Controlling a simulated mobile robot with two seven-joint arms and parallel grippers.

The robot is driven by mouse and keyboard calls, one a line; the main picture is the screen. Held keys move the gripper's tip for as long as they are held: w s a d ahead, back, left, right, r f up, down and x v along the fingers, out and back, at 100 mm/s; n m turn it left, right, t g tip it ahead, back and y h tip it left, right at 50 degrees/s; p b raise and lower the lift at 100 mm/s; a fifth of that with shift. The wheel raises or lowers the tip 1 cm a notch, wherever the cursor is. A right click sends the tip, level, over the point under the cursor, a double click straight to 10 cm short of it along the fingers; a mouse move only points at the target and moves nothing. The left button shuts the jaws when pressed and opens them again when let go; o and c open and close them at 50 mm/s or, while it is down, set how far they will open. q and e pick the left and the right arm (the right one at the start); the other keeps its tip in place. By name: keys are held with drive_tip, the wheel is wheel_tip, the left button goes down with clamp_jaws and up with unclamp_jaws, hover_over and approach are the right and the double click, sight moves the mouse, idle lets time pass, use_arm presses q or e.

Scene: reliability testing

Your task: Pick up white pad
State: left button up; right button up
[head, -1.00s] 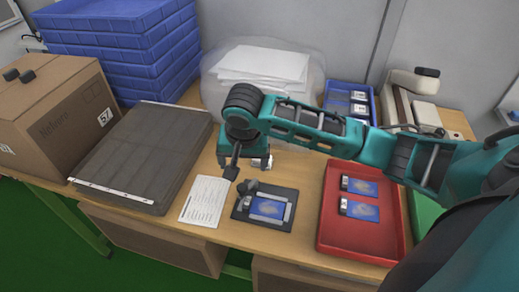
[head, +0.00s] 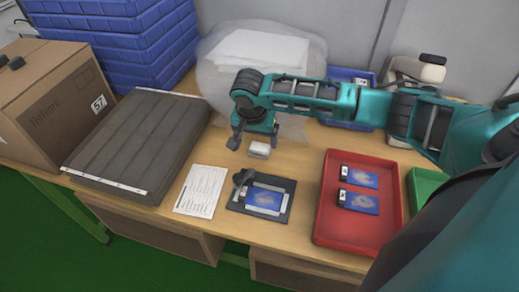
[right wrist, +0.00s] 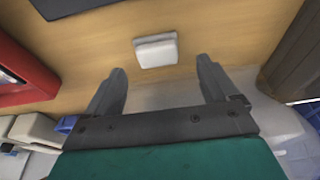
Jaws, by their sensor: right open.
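The white pad (head: 259,149) is a small white block lying on the wooden table, behind the black fixture. It also shows in the right wrist view (right wrist: 156,51), just ahead of the fingertips and roughly centred between them. My right gripper (head: 254,140) hangs over the table close to the pad. In the right wrist view the gripper (right wrist: 160,72) has its two fingers spread, with nothing between them. I cannot tell its exact height above the table. My left gripper is not in view.
A black fixture (head: 286,208) with a blue-screened board stands in front of the pad, beside a paper sheet (head: 201,190). A red tray (head: 345,236) with two boards is at right. A clear bag (head: 213,83) of white sheets lies behind. A dark flat case (head: 140,145) is at left.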

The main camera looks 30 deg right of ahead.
sight(259, 146)
drive_tip(key=x, duration=0.4)
drive_tip(key=shift+s+d, duration=0.1)
drive_tip(key=shift+d, duration=0.1)
drive_tip(key=shift+c, duration=0.4)
drive_tip(key=c, duration=1)
drive_tip(key=shift+r, duration=0.1)
wheel_tip(259, 146, up, 20)
drive_tip(key=shift+f+p, duration=0.1)
drive_tip(key=shift+p, duration=0.35)
